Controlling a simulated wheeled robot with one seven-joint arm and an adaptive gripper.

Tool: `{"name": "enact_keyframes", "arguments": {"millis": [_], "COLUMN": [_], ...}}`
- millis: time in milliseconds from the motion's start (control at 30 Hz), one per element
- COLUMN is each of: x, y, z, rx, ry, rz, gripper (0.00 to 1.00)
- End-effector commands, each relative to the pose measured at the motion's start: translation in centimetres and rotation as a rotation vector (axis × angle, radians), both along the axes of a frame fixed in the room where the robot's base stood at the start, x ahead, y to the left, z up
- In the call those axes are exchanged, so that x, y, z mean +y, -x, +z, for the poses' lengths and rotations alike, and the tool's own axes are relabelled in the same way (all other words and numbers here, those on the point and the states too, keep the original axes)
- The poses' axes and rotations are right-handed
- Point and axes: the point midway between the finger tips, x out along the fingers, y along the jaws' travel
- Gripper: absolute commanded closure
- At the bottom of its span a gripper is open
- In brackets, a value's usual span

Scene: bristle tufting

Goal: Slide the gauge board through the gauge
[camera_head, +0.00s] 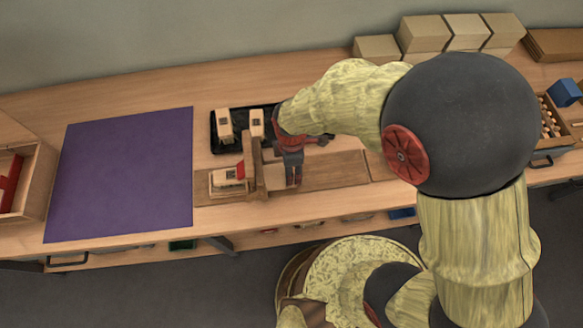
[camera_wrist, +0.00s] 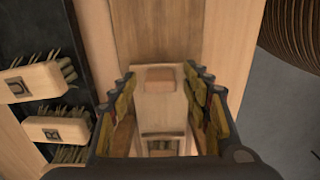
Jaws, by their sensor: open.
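The gauge (camera_head: 251,165), an upright wooden frame, stands on a long wooden base (camera_head: 335,170). My gripper (camera_head: 293,181) points down just right of it, over the base. In the wrist view my gripper (camera_wrist: 164,96) is open, its fingers on either side of a pale wooden piece, apparently the gauge board (camera_wrist: 160,105), with a small brown raised block on it. Whether the fingers touch it I cannot tell. A pale brush block (camera_head: 227,178) with a red part beside it lies left of the gauge. The gauge opening is hidden from the head view.
A black tray (camera_head: 231,146) with pale brush blocks (camera_wrist: 40,82) stands behind the gauge. A purple mat (camera_head: 125,170) lies bare to the left. A wooden box (camera_head: 38,185) with red contents is at far left. Cartons (camera_head: 424,33) line the back, and a tray of pegs (camera_head: 548,120) is at right.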

Motion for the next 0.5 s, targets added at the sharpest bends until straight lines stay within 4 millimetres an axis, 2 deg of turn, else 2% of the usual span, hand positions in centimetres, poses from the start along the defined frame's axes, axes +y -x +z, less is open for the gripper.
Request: {"name": "enact_keyframes", "arguments": {"millis": [233,500], "x": [0.01,0.01], "y": [-0.02,-0.02], "z": [-0.04,-0.03], "rx": [-0.001,-0.001], "ry": [0.0,0.0], "rz": [0.0,0.0], "gripper": [0.52,0.67]}}
